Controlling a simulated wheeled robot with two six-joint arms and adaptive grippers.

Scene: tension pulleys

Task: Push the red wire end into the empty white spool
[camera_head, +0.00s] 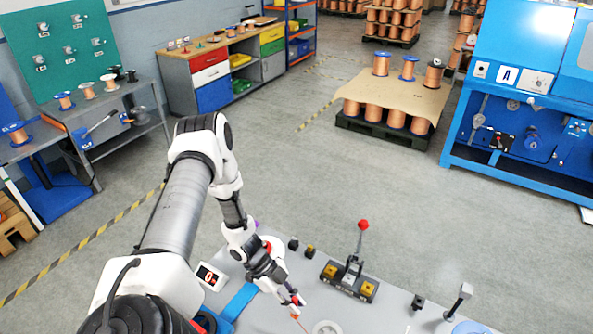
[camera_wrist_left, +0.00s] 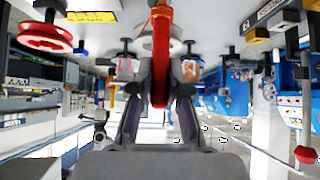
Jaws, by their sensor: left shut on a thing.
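My left gripper (camera_head: 291,299) is low over the grey worktable, shut on the red wire end. In the left wrist view a thick red-orange piece (camera_wrist_left: 161,45) runs down between the two fingers (camera_wrist_left: 160,92). In the head view a thin red strand (camera_head: 301,322) runs below the fingertips. A pale round spool (camera_head: 328,327) lies just right of the gripper, cut by the bottom edge; whether it is empty I cannot tell. A pale disc (camera_wrist_left: 178,47) shows behind the red piece. The gap between wire tip and spool is unclear. My right gripper is not in view.
A clamp with a red-knobbed lever (camera_head: 362,226) and yellow blocks stands right of the gripper. A small post (camera_head: 459,300) stands farther right. A display box (camera_head: 210,277) and blue strip (camera_head: 240,299) lie left. A red spool (camera_wrist_left: 45,38) shows in the wrist view.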

